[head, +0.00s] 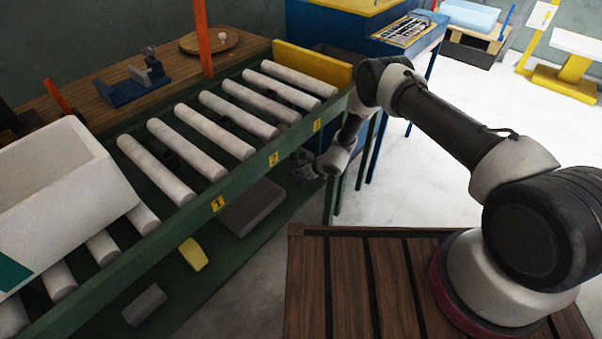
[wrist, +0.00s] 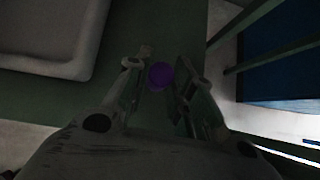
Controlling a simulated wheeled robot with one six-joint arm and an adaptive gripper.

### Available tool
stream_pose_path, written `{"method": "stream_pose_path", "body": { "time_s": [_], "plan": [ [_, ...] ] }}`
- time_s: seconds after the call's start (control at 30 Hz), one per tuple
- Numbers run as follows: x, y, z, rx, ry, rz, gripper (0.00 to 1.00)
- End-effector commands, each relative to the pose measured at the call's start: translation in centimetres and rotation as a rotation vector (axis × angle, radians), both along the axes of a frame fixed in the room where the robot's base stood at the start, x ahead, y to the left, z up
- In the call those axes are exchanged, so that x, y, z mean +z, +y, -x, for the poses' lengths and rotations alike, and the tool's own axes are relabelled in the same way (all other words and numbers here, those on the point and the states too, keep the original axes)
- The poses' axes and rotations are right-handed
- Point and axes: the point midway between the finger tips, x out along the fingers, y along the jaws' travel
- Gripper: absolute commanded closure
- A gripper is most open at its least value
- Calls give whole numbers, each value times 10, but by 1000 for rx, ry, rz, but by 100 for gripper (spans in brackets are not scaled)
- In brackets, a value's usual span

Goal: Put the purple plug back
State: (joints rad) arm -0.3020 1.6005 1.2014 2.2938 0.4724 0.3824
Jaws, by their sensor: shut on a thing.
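The purple plug (wrist: 160,76) shows in the wrist view as a small round purple face between my fingers. My gripper (wrist: 164,66) is shut on it, with one finger on each side. In the head view my gripper (head: 305,166) is low beside the roller conveyor's right end, below its green side rail. The plug cannot be made out there. Below the plug in the wrist view is a dark green surface (wrist: 140,28). I cannot tell whether the plug touches it. No socket for the plug is clearly visible.
A white bin (head: 70,205) stands on the rollers. Green legs stand close to my gripper.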

Motion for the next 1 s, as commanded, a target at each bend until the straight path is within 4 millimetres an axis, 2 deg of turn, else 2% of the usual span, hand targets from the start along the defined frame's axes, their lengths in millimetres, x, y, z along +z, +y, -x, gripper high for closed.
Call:
{"method": "stream_pose_path", "body": {
  "time_s": [0.13, 0.17, 0.27, 0.3, 0.67, 0.77, 1.0],
  "plan": [
    [-2, 0, 0, 0, 0, 0, 100],
    [-3, 0, 0, 0, 0, 0, 74],
    [-2, 0, 0, 0, 0, 0, 56],
    [-2, 0, 0, 0, 0, 0, 55],
    [3, -2, 1, -1, 0, 0, 55],
    [12, -8, 7, -1, 2, 0, 55],
    [53, -36, 31, -3, 1, -1, 55]
  ]
}}
